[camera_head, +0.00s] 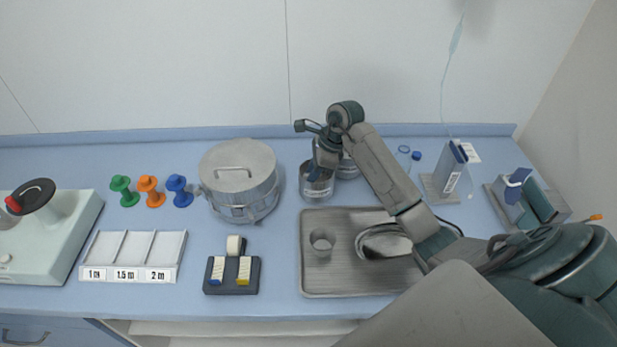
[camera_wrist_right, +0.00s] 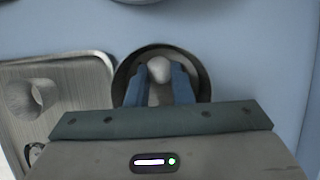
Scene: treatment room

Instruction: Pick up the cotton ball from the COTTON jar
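A metal jar (camera_head: 316,192) stands behind the tray; its label is too small to read. My right gripper (camera_head: 318,172) reaches down into the jar's mouth from above. In the right wrist view the round jar (camera_wrist_right: 121,86) surrounds both blue fingers of my right gripper (camera_wrist_right: 160,76). A white cotton ball (camera_wrist_right: 160,69) sits between the fingertips. The fingers are apart with the ball in the gap; I cannot tell whether they press on it. In the head view the ball is hidden. My left gripper is not in view.
A second jar (camera_head: 348,168) stands right behind the first. A steel tray (camera_head: 340,284) with a cup (camera_head: 321,242) and a curved dish lies in front. A large lidded drum (camera_head: 240,178) stands to the left. A stand (camera_head: 440,186) is to the right.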

